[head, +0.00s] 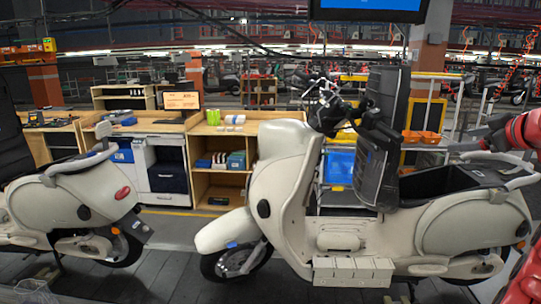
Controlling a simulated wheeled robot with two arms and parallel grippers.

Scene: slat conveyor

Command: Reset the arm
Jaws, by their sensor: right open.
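My right arm comes in from the right edge in red. Its grey gripper (468,150) is open, above the rear of a cream scooter (285,180). I see nothing held in it. Whether it touches the scooter is hard to tell at this size. My left gripper is not in view.
The scooter stands on the slatted floor (180,265), with a tall dark upright part (375,170) at its middle. A second cream scooter (70,205) is at the left. Behind are a wooden workbench (175,127) with a monitor (182,100) and a trolley with a blue bin (340,165).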

